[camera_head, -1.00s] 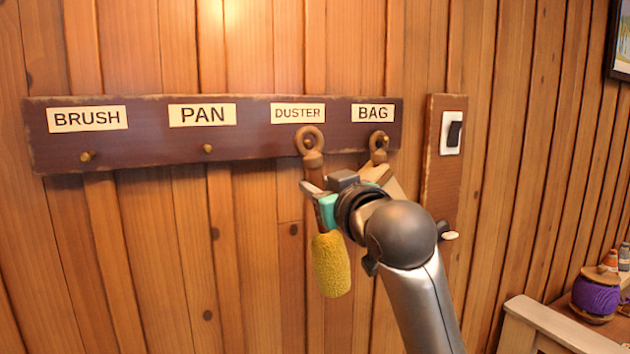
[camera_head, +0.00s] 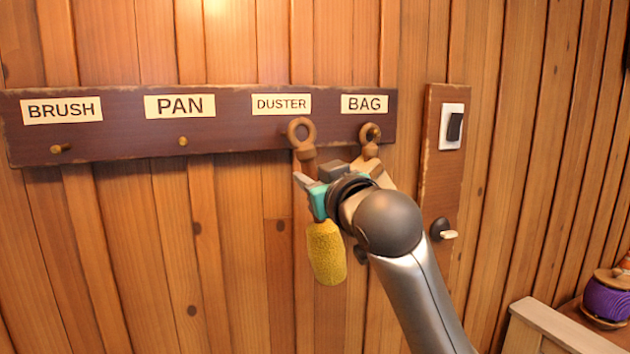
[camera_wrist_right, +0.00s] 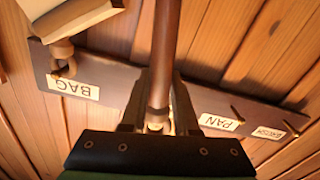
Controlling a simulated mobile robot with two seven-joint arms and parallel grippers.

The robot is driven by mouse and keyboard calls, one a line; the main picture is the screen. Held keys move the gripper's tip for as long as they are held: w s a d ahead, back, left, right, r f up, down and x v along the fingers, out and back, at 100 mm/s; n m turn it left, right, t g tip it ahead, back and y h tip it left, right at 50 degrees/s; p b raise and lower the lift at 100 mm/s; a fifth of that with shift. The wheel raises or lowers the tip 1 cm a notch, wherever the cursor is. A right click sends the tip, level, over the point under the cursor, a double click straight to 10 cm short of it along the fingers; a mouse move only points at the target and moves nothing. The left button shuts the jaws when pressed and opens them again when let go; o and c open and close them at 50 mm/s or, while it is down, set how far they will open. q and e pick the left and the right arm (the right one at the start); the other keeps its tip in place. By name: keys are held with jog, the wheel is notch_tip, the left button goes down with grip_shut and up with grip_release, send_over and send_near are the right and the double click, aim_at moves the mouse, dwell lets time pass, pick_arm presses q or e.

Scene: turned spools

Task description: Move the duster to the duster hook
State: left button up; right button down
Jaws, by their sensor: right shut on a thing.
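The duster has a brown ring (camera_head: 301,133) on top, a brown handle and a yellow head (camera_head: 326,252) hanging down. My right gripper (camera_head: 310,188) is shut on its handle, which also crosses the right wrist view (camera_wrist_right: 166,45) between the fingers. The duster is roughly upright. Its ring is in front of the dark hook board (camera_head: 225,137), just below the DUSTER label (camera_head: 281,104). The duster hook is not visible now, apparently behind the ring. I cannot tell whether the ring is around it. My left gripper is out of view.
A tan bag hangs by its ring (camera_head: 369,142) from the BAG hook, close to my right gripper and partly hidden by it. The BRUSH hook (camera_head: 61,148) and PAN hook (camera_head: 183,141) are empty. A switch panel (camera_head: 446,165) is on the right.

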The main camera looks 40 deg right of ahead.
jog(key=f+x, duration=0.1)
jog(key=x, duration=0.6)
dwell(0.7)
jog(key=shift+w+f, duration=0.1)
jog(key=shift+f, duration=0.1)
jog(key=shift+b, duration=0.3)
jog(key=c, duration=0.6)
grip_release()
